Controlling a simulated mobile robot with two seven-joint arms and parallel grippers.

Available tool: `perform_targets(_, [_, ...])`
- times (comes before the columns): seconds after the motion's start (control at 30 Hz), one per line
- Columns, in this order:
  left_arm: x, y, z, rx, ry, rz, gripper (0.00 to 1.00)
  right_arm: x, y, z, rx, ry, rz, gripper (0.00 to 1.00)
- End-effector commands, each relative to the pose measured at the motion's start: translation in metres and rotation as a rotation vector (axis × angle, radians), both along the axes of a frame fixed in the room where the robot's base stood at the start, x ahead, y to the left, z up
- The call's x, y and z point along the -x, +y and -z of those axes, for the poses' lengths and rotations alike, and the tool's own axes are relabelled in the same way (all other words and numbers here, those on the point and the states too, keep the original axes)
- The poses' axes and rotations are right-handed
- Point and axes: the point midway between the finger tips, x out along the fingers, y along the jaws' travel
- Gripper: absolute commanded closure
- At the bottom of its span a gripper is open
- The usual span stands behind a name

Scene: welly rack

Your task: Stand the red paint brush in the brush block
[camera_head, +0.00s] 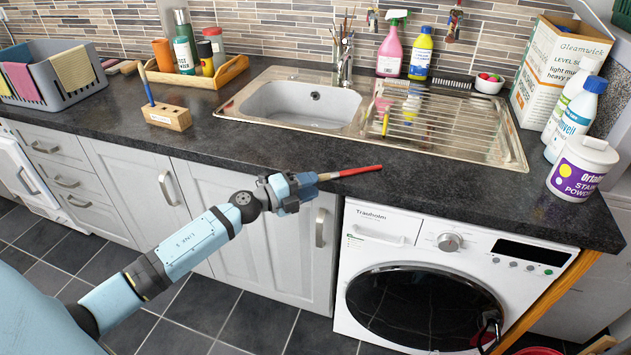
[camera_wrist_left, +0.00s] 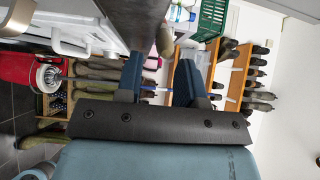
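The red paint brush (camera_head: 358,171) lies by the front edge of the dark worktop, above the washing machine, red handle pointing right. The brush block (camera_head: 167,118) is a small wooden block on the worktop at left, with a blue brush (camera_head: 149,92) upright in it. My left gripper (camera_head: 312,181) is at the worktop edge, at the left, pale end of the red brush. In the left wrist view its two blue fingers (camera_wrist_left: 160,72) stand apart. I cannot make out the red brush clearly between them. My right gripper is not in view.
A sink (camera_head: 305,104) with a drainer lies behind the brush. A wooden tray (camera_head: 203,76) with bottles and a grey basket (camera_head: 52,80) stand around the block. A white tub (camera_head: 580,170) stands at right. The worktop front between block and brush is clear.

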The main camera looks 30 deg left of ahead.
Motion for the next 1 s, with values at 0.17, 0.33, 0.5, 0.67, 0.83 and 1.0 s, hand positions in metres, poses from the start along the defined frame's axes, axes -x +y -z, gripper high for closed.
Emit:
perform_targets(0.17, [-0.0103, -0.0058, -0.0012, -0.001, -0.001, -0.001, 0.65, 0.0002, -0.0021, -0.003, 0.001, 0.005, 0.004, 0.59])
perform_targets(0.33, [-0.0125, -0.0078, -0.0003, -0.001, -0.001, 0.0, 0.65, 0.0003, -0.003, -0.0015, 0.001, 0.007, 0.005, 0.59])
perform_targets(0.5, [-0.0124, -0.0077, -0.0001, -0.001, -0.001, 0.0, 0.65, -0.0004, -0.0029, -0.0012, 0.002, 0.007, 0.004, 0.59])
perform_targets(0.67, [-0.0122, -0.0076, -0.0002, -0.001, -0.001, 0.0, 0.82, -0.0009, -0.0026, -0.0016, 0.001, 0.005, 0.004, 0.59])
perform_targets(0.83, [-0.0122, -0.0076, -0.0001, -0.001, -0.001, 0.001, 1.0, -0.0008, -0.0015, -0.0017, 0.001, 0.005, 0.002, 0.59])
perform_targets(1.0, [-0.0122, -0.0075, -0.0052, -0.001, -0.001, 0.001, 1.0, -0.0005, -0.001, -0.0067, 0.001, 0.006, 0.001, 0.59])
